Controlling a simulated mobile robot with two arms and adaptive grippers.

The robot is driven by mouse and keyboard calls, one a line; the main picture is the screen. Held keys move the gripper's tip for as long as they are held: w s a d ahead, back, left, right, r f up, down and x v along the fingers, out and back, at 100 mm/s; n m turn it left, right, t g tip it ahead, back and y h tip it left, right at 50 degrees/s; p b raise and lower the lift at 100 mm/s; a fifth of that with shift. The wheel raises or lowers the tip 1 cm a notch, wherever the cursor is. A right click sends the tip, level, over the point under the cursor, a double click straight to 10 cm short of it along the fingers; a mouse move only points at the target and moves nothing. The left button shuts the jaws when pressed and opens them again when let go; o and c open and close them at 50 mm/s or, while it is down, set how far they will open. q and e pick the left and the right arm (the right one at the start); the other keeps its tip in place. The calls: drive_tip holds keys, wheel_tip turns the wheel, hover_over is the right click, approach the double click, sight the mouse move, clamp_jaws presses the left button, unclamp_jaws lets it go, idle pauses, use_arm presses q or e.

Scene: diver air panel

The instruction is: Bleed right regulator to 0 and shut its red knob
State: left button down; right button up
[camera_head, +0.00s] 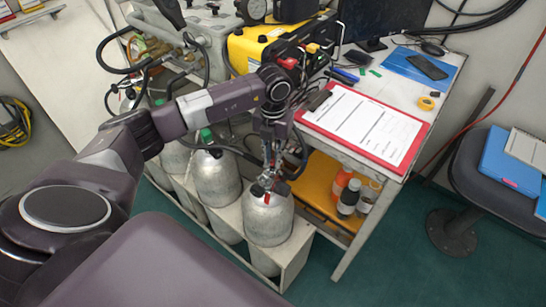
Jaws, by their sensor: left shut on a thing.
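My left gripper (268,176) points down over the top of the rightmost grey cylinder (268,220). It is shut on a fitting at the cylinder's neck, which its fingers mostly hide. A small red part (267,198) shows just below the fingertips; I cannot tell whether it is the red knob or whether the fingers touch it. No gauge reading can be made out there. A yellow panel box (250,50) with a red knob (289,63) stands on the bench behind my forearm. My right gripper is not in view.
More grey cylinders (217,180) stand in the white rack (297,262) to the left. A red clipboard (420,143) with a form lies on the bench close to the gripper's right. Bottles (349,197) stand on the shelf below. A dark stool (453,235) stands at right.

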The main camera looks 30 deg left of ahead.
sight(273, 161)
use_arm(q)
drive_tip(key=shift+r, duration=0.1)
drive_tip(key=c, duration=1.9)
unclamp_jaws()
wheel_tip(273, 161, up, 12)
drive_tip(key=shift+d, duration=0.1)
